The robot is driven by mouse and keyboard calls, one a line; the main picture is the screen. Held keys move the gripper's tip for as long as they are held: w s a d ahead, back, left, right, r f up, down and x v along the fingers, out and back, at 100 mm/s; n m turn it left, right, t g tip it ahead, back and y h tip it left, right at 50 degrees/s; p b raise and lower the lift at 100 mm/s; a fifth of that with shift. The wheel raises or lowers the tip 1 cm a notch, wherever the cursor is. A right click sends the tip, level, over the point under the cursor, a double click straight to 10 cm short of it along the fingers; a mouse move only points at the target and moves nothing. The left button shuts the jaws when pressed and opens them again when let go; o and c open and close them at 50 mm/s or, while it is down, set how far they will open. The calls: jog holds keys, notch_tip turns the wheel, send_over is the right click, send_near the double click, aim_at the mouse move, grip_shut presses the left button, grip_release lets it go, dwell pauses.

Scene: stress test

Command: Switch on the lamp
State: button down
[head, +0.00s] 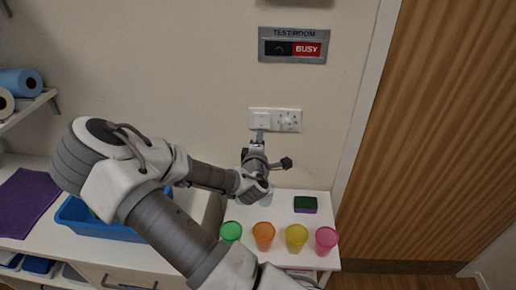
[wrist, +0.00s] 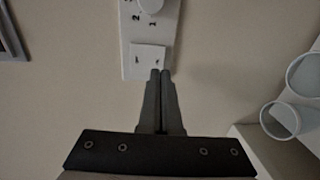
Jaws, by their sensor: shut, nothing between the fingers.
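A white wall plate (head: 275,112) is on the beige wall, with a rocker switch (head: 261,119) on its left and a round dial (head: 288,120) on its right. In the wrist view the same switch (wrist: 148,57) lies just beyond my fingertips, with part of the dial (wrist: 150,6) above it. My gripper (head: 260,134) is shut and empty, its fingers pointing at the lower edge of the switch. In the wrist view my fingertips (wrist: 160,73) overlap the switch's lower right corner. Whether they touch it I cannot tell. No lamp is seen in either view.
Below stands a white counter (head: 277,207) with a green cup (head: 231,231), orange cup (head: 264,235), yellow cup (head: 297,236), pink cup (head: 326,240) and a dark sponge (head: 305,204). A sign (head: 293,46) hangs above the plate. A wooden door (head: 440,130) is at right.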

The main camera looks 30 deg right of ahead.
aim_at(261, 127)
jog(key=shift+x, duration=2)
jog(key=shift+f, duration=0.15)
jog(key=shift+f+b, duration=0.15)
jog(key=shift+b, duration=0.35)
jog(key=shift+w+d+r, duration=0.1)
jog(key=shift+r, duration=0.1)
